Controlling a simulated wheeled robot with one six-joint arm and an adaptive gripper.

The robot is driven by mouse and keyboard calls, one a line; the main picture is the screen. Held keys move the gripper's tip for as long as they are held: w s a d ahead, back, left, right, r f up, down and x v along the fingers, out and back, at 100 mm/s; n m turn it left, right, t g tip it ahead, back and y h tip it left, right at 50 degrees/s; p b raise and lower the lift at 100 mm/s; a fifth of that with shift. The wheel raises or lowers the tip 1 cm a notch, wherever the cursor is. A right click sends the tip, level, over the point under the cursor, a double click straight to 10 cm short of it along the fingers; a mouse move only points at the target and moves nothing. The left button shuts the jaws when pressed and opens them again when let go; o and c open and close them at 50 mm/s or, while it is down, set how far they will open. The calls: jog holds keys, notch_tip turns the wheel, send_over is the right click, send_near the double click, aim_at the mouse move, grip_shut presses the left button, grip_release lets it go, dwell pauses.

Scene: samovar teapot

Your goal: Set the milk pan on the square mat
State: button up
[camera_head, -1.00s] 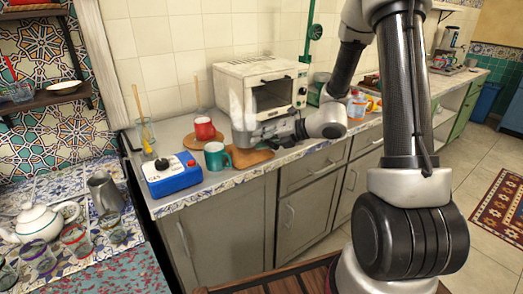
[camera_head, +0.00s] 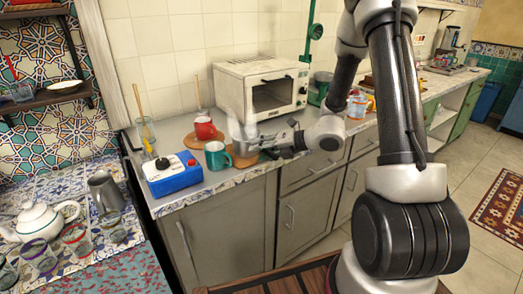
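The milk pan (camera_head: 238,134) is a small grey metal pan with faint whitish vapour above it, near the counter's front edge, left of the oven. It stands over a brown-orange mat (camera_head: 248,163), which is partly hidden. The pan looks upright and low over the mat; I cannot tell whether it rests on it. My gripper (camera_head: 264,144) reaches in from the right and is close against the pan's right side. Its fingers are small and blurred, so I cannot tell whether they still grip the handle.
A teal mug (camera_head: 216,156) stands close left of the pan. A red mug (camera_head: 205,128) is behind it on a round brown mat. A blue box with a knob (camera_head: 172,175) lies further left. The white oven (camera_head: 262,88) stands behind. Counter space between is tight.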

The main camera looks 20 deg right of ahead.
jog(key=shift+d+r, duration=0.1)
jog(key=shift+r, duration=0.1)
jog(key=v, duration=1.2)
jog(key=s+a+r+n+g+h, duration=0.1)
jog(key=s+a+r+n+g, duration=0.15)
jog(key=s+n, duration=0.55)
jog(key=s+a+r+n+g, duration=0.25)
jog(key=s+r+n, duration=0.2)
jog(key=n, duration=0.55)
jog(key=s+d+r+n+h, duration=0.4)
jog(key=s+d+n, duration=0.1)
jog(key=n, duration=0.5)
jog(key=s+d+r+n+t+h, duration=0.1)
jog(key=s+d+r+n+h, duration=0.3)
jog(key=n, duration=0.7)
jog(key=shift+s+d+h, duration=0.3)
jog(key=shift+s+d, duration=0.3)
jog(key=shift+d, duration=0.2)
